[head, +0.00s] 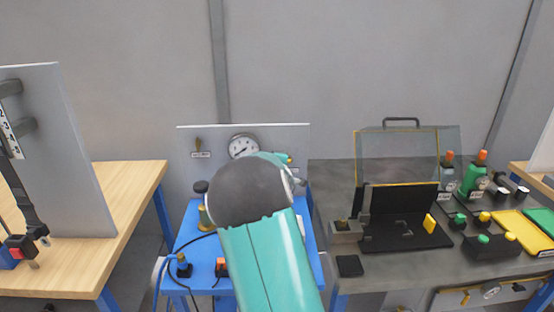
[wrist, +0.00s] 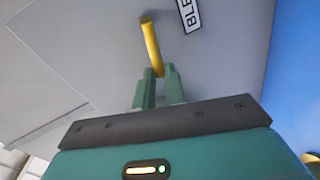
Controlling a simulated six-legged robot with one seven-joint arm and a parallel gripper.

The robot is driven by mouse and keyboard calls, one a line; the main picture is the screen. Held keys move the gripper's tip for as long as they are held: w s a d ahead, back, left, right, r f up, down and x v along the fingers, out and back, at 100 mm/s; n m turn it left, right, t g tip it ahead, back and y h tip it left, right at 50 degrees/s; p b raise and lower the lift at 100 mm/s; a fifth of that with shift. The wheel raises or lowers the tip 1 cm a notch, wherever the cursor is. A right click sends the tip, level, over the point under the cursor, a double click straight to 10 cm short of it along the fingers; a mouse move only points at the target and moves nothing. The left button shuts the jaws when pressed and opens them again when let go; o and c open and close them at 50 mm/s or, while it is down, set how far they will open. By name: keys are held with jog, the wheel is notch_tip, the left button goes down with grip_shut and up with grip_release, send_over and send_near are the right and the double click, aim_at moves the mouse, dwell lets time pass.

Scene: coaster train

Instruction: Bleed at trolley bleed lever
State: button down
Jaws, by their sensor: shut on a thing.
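In the wrist view a yellow bleed lever (wrist: 150,38) stands out from a grey panel, beside a white label (wrist: 188,14) of which "BLE" can be read. My gripper (wrist: 158,72) is shut on the lever's near end, with its two green fingers on either side of it. In the head view the blue trolley (head: 190,220) carries a grey upright panel (head: 215,133) with a round gauge (head: 243,146). My arm covers the right part of that panel, so the lever is hidden there.
A dark cable loops at the trolley's left. A wooden bench (head: 135,190) stands on the left. A grey bench (head: 385,268) on the right holds a black open case (head: 385,240), bottles and trays.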

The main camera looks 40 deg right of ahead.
jog(key=shift+a+f+n, duration=0.1)
jog(key=shift+f+n, duration=0.5)
jog(key=shift+n, duration=0.3)
jog(key=shift+h, duration=0.3)
jog(key=c, duration=1.5)
grip_release()
jog(key=shift+o, duration=0.2)
jog(key=v, duration=1.3)
jog(key=shift+s+a+r, duration=0.2)
jog(key=shift+r, duration=0.1)
